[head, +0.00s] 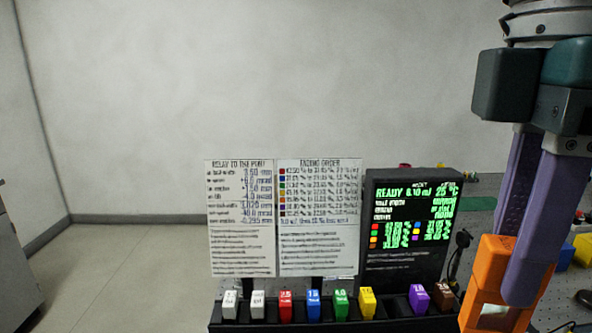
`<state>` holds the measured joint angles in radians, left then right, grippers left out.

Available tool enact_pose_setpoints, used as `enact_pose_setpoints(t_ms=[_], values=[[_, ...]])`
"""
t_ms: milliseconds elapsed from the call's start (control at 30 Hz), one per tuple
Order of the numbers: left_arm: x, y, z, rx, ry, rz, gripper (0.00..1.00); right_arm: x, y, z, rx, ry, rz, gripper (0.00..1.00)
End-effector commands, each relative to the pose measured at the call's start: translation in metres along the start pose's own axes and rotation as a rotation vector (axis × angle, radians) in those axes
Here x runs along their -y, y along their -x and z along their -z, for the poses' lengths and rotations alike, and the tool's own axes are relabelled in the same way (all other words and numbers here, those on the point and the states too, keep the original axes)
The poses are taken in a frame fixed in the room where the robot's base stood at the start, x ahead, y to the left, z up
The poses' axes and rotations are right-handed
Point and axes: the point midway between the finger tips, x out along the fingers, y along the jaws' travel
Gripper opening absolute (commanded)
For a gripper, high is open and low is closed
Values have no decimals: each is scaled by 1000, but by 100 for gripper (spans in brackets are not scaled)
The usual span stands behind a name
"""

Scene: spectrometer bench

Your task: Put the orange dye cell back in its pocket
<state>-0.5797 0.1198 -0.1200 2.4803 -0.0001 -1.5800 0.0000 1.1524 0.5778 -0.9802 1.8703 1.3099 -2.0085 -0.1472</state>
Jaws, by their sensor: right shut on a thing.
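My right gripper (517,268) has purple fingers and comes down from the upper right. It is shut on the orange dye cell (490,262), a large-looking orange block with a pale window low on it. The cell is close to the camera and slightly tilted, in front of the right end of the black rack (240,324). The rack has a bare pocket (393,305) between the yellow cell (367,303) and the purple cell (418,299). The cell's bottom is near the lower frame edge. My left gripper is not in view.
White, red (286,306), blue (314,306), green (341,304) and brown (442,296) cells also stand in the rack. Behind it are two printed cards (319,220) and a black display (412,265) reading READY. A yellow block (582,249) lies at the far right.

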Motion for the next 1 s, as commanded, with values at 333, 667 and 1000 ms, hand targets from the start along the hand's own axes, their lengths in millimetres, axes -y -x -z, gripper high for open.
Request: enact_pose_setpoints(t_ms=[333,667,1000], values=[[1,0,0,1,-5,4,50,-8,28,-20,-8,-888,4,0],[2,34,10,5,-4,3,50,-6,75,-29,-13,-1282,13,0],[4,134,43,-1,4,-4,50,11,172,-36,-14,-1279,11,0]])
